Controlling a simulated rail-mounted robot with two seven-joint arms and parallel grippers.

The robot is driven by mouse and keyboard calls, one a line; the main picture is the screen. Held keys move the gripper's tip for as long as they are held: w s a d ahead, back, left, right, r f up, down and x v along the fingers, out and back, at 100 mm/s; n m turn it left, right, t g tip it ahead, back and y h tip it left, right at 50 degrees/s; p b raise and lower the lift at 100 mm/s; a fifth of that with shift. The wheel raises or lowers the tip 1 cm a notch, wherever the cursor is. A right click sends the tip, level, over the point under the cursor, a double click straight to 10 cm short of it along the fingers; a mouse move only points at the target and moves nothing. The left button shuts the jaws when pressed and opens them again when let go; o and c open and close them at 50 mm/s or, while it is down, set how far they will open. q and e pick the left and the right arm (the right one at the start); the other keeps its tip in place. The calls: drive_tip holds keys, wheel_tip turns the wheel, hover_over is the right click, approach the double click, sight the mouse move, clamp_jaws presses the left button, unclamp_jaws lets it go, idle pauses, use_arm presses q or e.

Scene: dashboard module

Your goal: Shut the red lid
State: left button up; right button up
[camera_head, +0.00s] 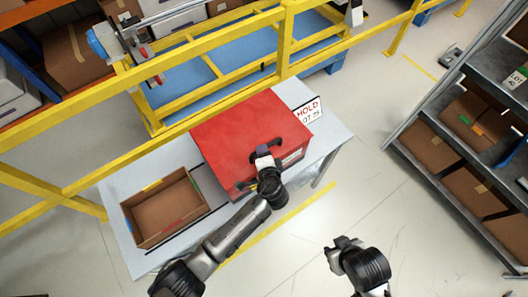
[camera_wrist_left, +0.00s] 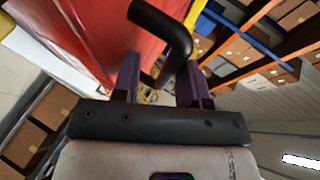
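The red lid (camera_head: 245,125) is the broad top face of a red box on the grey table. Whether a gap remains under its edge is hard to tell. A black handle (camera_head: 291,142) curves along its front edge. My left gripper (camera_head: 264,150) is at this edge. In the left wrist view, the black handle (camera_wrist_left: 165,30) reaches down between the spread purple fingers of my left gripper (camera_wrist_left: 163,78); the fingers look open around it, and the red surface (camera_wrist_left: 90,35) is close by. My right gripper (camera_head: 338,247) hangs over the floor; its fingers are unclear.
An open cardboard box (camera_head: 165,208) stands on the table (camera_head: 118,195), left of the red box. A white sign (camera_head: 308,110) stands at the table's back right. A yellow railing (camera_head: 286,45) runs behind. Shelves with cartons (camera_head: 430,143) stand at right. The floor between is clear.

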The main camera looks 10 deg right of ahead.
use_arm(q)
drive_tip(key=shift+o, duration=0.6)
drive_tip(key=shift+s+f, duration=0.1)
drive_tip(key=shift+f, duration=0.05)
drive_tip(key=shift+s+r, duration=0.3)
drive_tip(key=shift+s, duration=0.2)
drive_tip(key=v, duration=1.2)
drive_tip(key=shift+s+r, duration=0.15)
drive_tip(key=shift+s, duration=0.1)
